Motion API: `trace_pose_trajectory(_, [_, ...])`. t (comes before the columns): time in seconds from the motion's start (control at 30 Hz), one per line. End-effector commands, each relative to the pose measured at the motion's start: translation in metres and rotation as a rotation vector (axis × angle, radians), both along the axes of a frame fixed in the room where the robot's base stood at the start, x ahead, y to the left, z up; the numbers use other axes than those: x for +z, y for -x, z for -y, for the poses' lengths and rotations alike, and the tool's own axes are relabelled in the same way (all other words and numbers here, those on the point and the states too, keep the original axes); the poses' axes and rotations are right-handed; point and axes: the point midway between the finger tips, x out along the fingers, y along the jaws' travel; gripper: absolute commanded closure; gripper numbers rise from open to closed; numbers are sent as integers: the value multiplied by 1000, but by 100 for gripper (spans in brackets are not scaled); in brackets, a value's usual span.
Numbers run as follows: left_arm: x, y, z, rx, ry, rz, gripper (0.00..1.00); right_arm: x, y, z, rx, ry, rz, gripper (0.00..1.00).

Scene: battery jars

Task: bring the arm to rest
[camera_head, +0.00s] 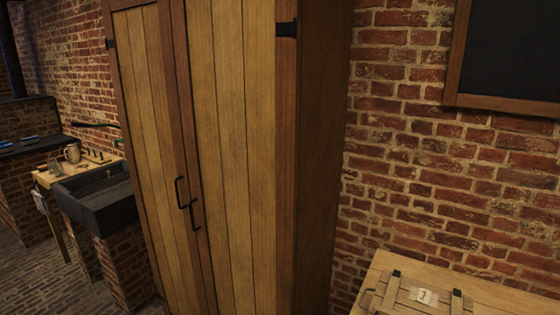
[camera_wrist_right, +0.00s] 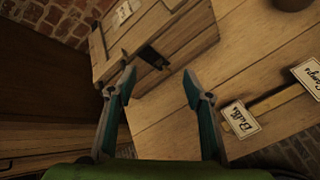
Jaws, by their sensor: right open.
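My right gripper (camera_wrist_right: 157,88) shows in the right wrist view with its two fingers apart and nothing between them. Beyond its fingertips stands a wooden box (camera_wrist_right: 165,45) with a dark metal latch and a pale label, on a wooden table (camera_wrist_right: 225,75). I cannot tell whether a fingertip touches the box. No gripper shows in the head view, and my left gripper is in neither view.
In the head view a tall wooden cupboard (camera_head: 235,150) with its doors shut fills the middle. A dark sink (camera_head: 97,197) is at the left. A numbered wooden box (camera_head: 425,297) is at the lower right. Label cards (camera_wrist_right: 240,118) lie on the table in the wrist view.

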Motion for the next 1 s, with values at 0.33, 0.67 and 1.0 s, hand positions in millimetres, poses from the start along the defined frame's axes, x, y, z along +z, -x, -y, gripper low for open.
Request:
trace_pose_trajectory(0.33, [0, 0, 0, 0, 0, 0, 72, -43, 102, -51, -494, -722, 78, 54])
trace_pose_trajectory(0.67, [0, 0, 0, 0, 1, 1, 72, -56, 191, -101, -999, -1154, 48, 54])
trace_pose_trajectory(1.0, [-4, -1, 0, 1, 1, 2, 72, -75, 237, -130, -1324, -1300, 6, 54])
